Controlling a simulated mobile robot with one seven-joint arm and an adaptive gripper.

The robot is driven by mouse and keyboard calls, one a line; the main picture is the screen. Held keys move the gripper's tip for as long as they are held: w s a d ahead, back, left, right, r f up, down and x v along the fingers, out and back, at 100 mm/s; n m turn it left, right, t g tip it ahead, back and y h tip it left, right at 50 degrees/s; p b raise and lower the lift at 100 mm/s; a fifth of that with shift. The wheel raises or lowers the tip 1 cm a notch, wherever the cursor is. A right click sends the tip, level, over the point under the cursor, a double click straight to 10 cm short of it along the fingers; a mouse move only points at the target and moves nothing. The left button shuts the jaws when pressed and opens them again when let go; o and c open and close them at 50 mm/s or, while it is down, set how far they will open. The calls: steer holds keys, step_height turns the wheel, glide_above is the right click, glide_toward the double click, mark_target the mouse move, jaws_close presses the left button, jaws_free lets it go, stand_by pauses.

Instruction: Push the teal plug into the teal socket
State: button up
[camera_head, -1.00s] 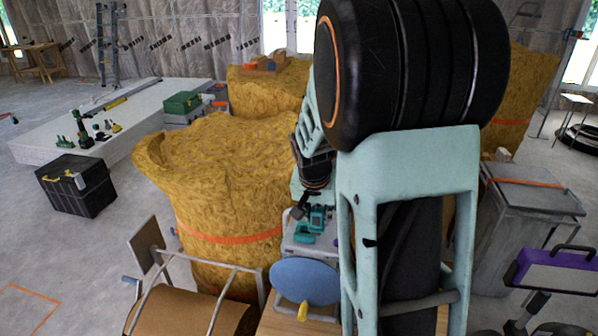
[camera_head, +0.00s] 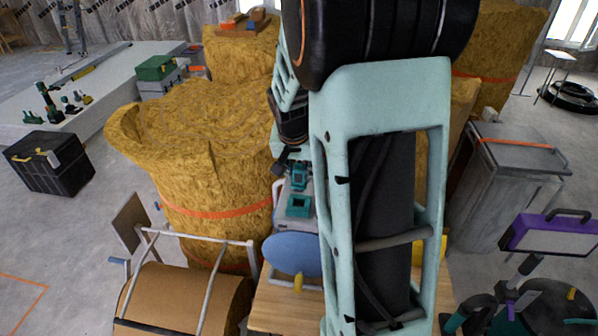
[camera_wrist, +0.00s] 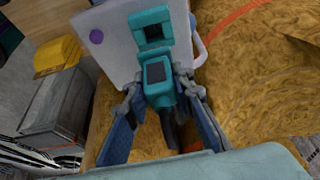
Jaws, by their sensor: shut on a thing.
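My gripper (camera_wrist: 160,92) is shut on the teal plug (camera_wrist: 158,92), with one finger on each side of it. The plug has a dark rectangular face. The teal socket (camera_wrist: 152,18) is a square frame with a dark opening, on a pale panel (camera_wrist: 108,38). In the wrist view the plug is just below the socket and roughly in line with it; I cannot tell whether they touch. In the head view the socket (camera_head: 299,206) is on the panel, with the plug (camera_head: 299,176) above it in the picture. My arm hides part of the panel.
A blue oval disc (camera_head: 291,255) stands in front of the panel, above a wooden top (camera_head: 283,312). A large yellow bale (camera_head: 205,150) is close on the left. A grey bin (camera_head: 510,190) and a purple-framed lamp (camera_head: 550,233) are on the right.

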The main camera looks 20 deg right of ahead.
mark_target(298, 187)
steer(key=shift+f+b, duration=1.65)
steer(key=shift+f, duration=1.1)
steer(key=shift+b, duration=0.55)
steer(key=shift+f+b, duration=0.55)
steer(key=shift+f, duration=0.1)
steer(key=o, duration=1.1)
steer(key=shift+o, duration=0.3)
steer(key=shift+r, duration=0.1)
steer(key=v, duration=1.2)
